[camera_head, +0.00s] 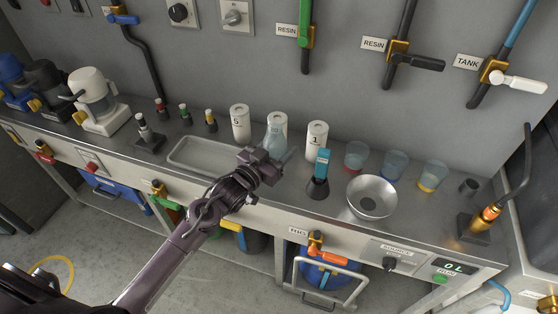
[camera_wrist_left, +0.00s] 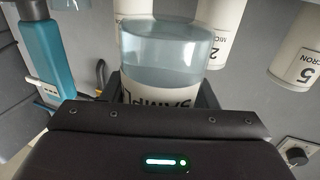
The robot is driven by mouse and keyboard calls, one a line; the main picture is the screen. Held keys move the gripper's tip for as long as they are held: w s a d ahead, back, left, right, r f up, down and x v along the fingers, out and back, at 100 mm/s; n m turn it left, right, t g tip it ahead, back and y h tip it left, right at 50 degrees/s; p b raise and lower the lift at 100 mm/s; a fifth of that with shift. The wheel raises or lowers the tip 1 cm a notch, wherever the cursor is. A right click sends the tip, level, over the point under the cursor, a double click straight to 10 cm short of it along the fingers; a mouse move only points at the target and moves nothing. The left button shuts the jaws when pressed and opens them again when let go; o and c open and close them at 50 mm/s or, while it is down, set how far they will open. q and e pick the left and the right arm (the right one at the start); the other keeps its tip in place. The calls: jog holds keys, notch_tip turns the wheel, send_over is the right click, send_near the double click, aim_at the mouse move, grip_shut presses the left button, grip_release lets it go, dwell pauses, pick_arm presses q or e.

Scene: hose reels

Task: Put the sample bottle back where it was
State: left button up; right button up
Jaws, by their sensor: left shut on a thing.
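The sample bottle (camera_head: 274,138) is clear, with pale bluish contents and a white label. In the left wrist view the bottle (camera_wrist_left: 165,52) stands between my fingers, its label lettering inverted and partly hidden by the gripper body. My left gripper (camera_head: 277,158) is shut on it, over the bench beside the white cartridges. The fingers (camera_wrist_left: 165,88) also show in the left wrist view. I cannot tell whether the bottle's base touches the bench. My right gripper is not in view.
White cartridges marked 5 (camera_head: 240,124) and 1 (camera_head: 317,140) flank the bottle, with another (camera_head: 278,119) behind it. A shallow tray (camera_head: 180,160) lies left. Tinted cups (camera_head: 395,164) stand farther right.

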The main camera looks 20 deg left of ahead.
pick_arm(q)
jog(key=shift+f, duration=2.6)
jog(key=shift+f, duration=0.15)
jog(key=o, duration=1.1)
jog(key=shift+s, duration=0.1)
jog(key=v, duration=1.1)
jog(key=shift+s+a+b, duration=0.15)
jog(key=shift+s+b, duration=0.2)
jog(key=shift+s, duration=0.05)
